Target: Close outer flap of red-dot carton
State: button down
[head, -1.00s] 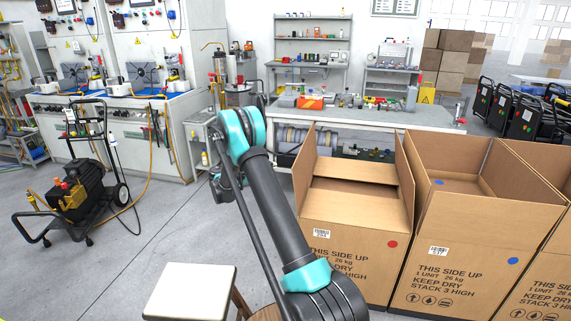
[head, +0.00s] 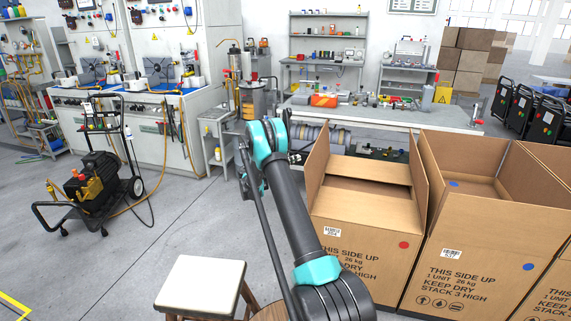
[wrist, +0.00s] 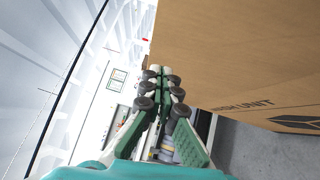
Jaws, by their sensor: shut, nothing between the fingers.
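The red-dot carton (head: 365,262) stands upright on the floor right of my arm in the head view, with a red dot on its front. Its left side flap (head: 318,150) and right side flap (head: 418,185) stand up. Inner panels (head: 370,170) lie folded inward across the top, with a dark gap between them. My gripper (wrist: 157,72) is shut and empty in the wrist view, beside a large printed cardboard face (wrist: 240,60); I cannot tell whether they touch.
A blue-dot carton (head: 470,230) with an open top stands close on the right. A white-topped stool (head: 205,280) is in front at the left. A workbench (head: 390,118) is behind the cartons. A wheeled pump cart (head: 95,180) stands left; floor between is clear.

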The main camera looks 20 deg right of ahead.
jog(key=shift+s+d+r, duration=0.15)
jog(key=shift+s+d, duration=0.45)
jog(key=shift+d, duration=0.15)
jog(key=shift+s+d+r, duration=0.1)
jog(key=shift+s+d, duration=0.45)
jog(key=shift+d, duration=0.2)
jog(key=shift+s+d, duration=0.1)
jog(key=shift+d, duration=0.05)
